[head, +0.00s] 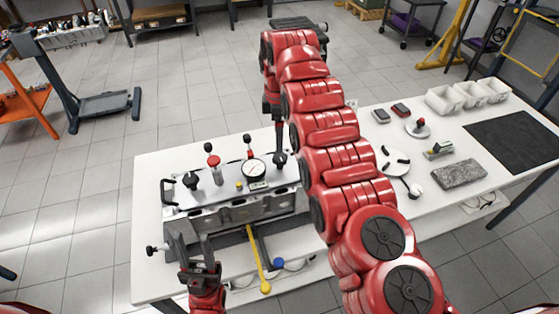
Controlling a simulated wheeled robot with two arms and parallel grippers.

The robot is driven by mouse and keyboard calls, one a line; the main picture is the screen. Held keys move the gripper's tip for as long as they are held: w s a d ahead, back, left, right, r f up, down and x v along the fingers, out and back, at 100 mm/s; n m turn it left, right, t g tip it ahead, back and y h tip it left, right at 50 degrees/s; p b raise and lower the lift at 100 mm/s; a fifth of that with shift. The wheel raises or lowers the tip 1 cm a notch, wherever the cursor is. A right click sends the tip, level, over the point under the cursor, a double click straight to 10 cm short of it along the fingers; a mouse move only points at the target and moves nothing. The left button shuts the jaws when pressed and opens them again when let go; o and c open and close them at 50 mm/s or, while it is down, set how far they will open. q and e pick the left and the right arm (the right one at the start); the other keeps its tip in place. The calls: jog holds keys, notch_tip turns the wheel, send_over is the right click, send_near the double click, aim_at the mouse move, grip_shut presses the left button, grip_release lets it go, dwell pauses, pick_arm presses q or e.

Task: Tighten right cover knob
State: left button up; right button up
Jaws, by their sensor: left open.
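The engine block (235,216) stands on the white table with a silver cover on top. A black knob (190,180) is on the cover's left part. The right cover knob (280,159) is a dark shape at the cover's right end. My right arm reaches across the picture and its wrist comes down over that end. My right gripper (279,148) is at or just above the right knob; its fingers are too small and dark to tell their state or contact. My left gripper (190,240) is open and empty, in front of the engine's left part, fingers pointing up.
A round gauge (253,170) and red-topped fittings (213,161) stand on the cover. A yellow-handled tool (258,262) and a blue ball (279,263) are at the front. White bins (456,98), a grey block (459,174) and a black mat (515,138) lie right.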

aim_at(279, 157)
notch_tip(279, 157, down, 7)
jog(key=shift+d+r+p, duration=0.1)
jog(key=shift+d+p, duration=0.05)
jog(key=shift+p, duration=1.05)
jog(key=shift+s+f, duration=0.1)
jog(key=shift+f, duration=0.15)
